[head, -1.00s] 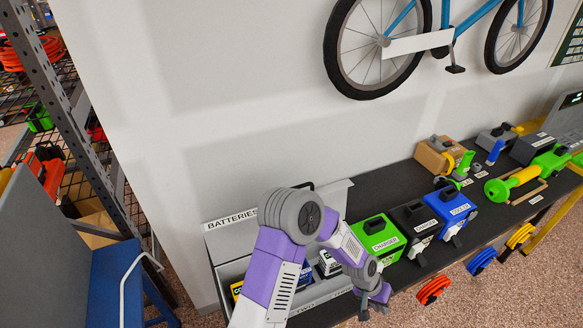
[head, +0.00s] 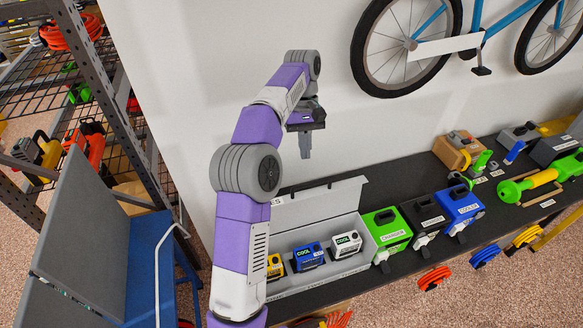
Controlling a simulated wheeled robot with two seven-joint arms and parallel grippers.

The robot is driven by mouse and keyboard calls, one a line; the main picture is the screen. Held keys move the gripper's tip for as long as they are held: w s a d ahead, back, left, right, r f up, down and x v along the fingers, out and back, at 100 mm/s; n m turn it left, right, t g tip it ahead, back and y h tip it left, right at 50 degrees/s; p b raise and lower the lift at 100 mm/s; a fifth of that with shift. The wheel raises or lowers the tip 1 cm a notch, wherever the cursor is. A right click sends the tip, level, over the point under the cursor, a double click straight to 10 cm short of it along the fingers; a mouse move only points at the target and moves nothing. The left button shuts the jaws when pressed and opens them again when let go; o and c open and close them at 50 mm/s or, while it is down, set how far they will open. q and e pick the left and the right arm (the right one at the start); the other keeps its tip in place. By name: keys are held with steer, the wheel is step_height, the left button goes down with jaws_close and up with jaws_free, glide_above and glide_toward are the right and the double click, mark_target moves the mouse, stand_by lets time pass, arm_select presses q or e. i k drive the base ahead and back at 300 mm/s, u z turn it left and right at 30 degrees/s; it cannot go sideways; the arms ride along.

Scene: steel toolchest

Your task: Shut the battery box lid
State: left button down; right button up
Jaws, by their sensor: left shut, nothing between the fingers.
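The battery box (head: 345,267) stands at the left end of the dark bench. Its grey lid (head: 322,212) is open, tilted up at the back near the wall. Inside the box are a yellow battery (head: 274,266), a blue battery (head: 308,256) and a white battery (head: 346,244). My left gripper (head: 305,150) is shut and empty, pointing down above and behind the raised lid, apart from it, close to the wall. My left arm hides the left part of the lid and box. My right gripper is not in view.
A green charger (head: 387,231), a black case (head: 424,216) and a blue cooler (head: 460,206) stand right of the box. A bicycle hangs on the wall above. A blue cart (head: 150,262) and a wire shelf (head: 75,90) are at the left.

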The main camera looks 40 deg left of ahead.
mark_target(296, 210)
steer(key=u, duration=2)
steer(key=k, duration=0.1)
steer(key=z, duration=1.7)
steer(key=i, duration=0.5)
